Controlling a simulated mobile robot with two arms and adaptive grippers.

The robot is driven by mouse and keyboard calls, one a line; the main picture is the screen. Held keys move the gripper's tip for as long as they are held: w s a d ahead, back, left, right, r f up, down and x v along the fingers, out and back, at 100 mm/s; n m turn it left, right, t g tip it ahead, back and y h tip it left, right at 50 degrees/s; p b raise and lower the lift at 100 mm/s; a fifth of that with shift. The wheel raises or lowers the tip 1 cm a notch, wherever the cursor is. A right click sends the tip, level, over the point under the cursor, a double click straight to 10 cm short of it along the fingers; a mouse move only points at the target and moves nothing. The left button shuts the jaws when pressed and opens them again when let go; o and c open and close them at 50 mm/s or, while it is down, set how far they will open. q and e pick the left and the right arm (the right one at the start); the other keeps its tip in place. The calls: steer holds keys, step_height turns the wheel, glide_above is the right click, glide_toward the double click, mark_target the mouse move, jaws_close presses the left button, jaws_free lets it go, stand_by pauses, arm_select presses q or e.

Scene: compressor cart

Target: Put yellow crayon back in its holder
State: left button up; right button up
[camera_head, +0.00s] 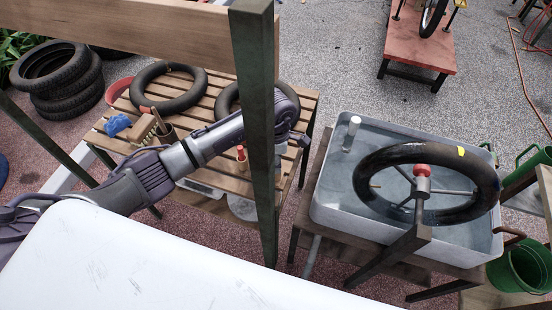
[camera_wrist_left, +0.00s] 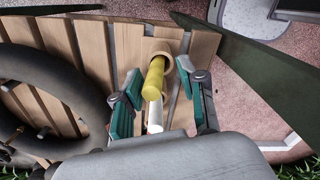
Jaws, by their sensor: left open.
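The yellow crayon (camera_wrist_left: 154,78) shows in the left wrist view, with its far end at a round wooden holder (camera_wrist_left: 169,68) on the slatted table. I cannot tell how deep it sits in the holder. A white piece (camera_wrist_left: 155,116) lies in line with its near end. My left gripper (camera_wrist_left: 161,88) is open, with its teal finger pads on either side of the crayon and visible gaps. In the head view my left arm reaches over the slatted table, and its fingers are not clear there. My right gripper is not in view.
A dark green post (camera_head: 258,130) stands in front of the slatted table (camera_head: 215,90). Black tyres (camera_head: 168,88) lie on that table, beside a blue cloth (camera_head: 117,124). A water tub (camera_head: 335,205) with a tyre (camera_head: 478,203) bearing a yellow patch stands at right.

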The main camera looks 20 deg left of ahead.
arm_select(q)
steer(key=shift+w+r, duration=0.1)
steer(key=shift+r, duration=0.25)
step_height(320, 180, up, 11)
steer(key=b, duration=0.2)
steer(key=shift+r, duration=0.15)
stand_by(0.3)
